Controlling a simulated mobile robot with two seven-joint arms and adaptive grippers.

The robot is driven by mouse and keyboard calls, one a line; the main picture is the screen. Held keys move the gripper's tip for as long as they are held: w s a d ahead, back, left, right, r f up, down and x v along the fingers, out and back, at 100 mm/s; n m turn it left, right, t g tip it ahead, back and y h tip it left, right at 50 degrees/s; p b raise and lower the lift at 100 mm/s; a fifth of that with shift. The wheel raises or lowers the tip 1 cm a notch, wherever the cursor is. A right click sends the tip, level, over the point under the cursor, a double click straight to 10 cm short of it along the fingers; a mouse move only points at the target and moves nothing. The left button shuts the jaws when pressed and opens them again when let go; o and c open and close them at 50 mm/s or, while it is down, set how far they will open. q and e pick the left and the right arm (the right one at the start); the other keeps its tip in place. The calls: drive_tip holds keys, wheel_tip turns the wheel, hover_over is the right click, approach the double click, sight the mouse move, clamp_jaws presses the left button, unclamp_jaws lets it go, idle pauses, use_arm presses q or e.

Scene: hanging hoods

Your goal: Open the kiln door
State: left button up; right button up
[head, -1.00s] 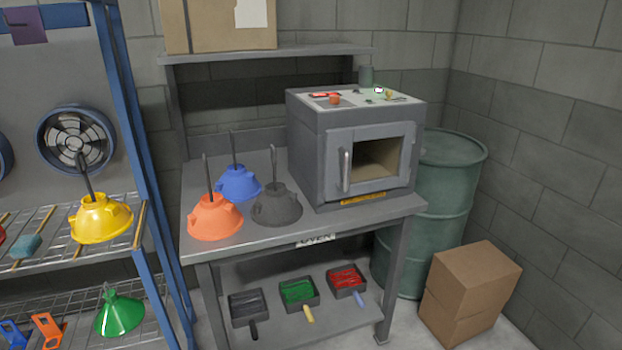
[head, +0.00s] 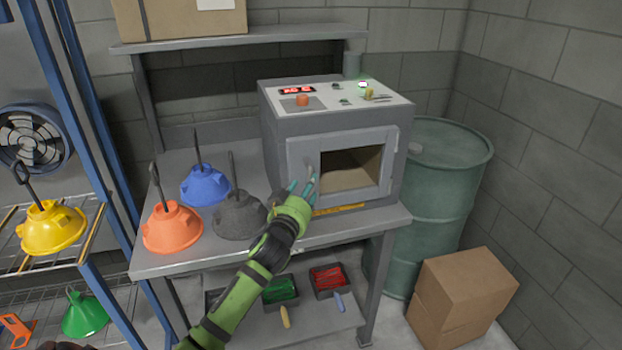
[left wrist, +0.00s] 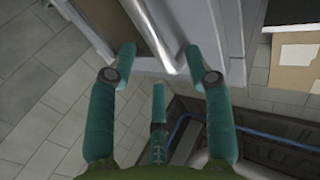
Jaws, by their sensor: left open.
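The kiln is a grey box oven (head: 290,130) on the metal table, with its front door (head: 302,150) shut and a window showing a tan inside. My left gripper (head: 303,184), green with teal fingers, is at the left side of the door, over the place of the upright handle, which it mostly hides in the head view. In the left wrist view the left gripper (left wrist: 160,58) is open, its fingers apart. The pale metal handle bar (left wrist: 158,40) runs between the fingertips, and I cannot tell whether they touch it.
Orange (head: 172,228), blue (head: 205,186) and dark grey (head: 239,217) hoods stand on the table (head: 160,262) left of the kiln. A green barrel (head: 440,200) and cardboard boxes (head: 465,285) stand right. A blue-framed rack (head: 75,130) with a yellow hood (head: 50,227) is left.

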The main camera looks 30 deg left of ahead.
use_arm(q)
drive_tip(key=shift+p+x, duration=0.3)
drive_tip(key=shift+x, duration=2.05)
use_arm(e)
drive_tip(key=shift+w+a+r, duration=0.1)
drive_tip(key=shift+w+r, duration=0.15)
drive_tip(key=shift+w, duration=0.3)
drive_tip(key=shift+w+r, duration=0.25)
drive_tip(key=shift+w, duration=0.3)
use_arm(q)
drive_tip(key=shift+d+f, duration=0.1)
drive_tip(key=shift+d, duration=0.05)
clamp_jaws()
use_arm(e)
drive_tip(key=shift+s, duration=0.3)
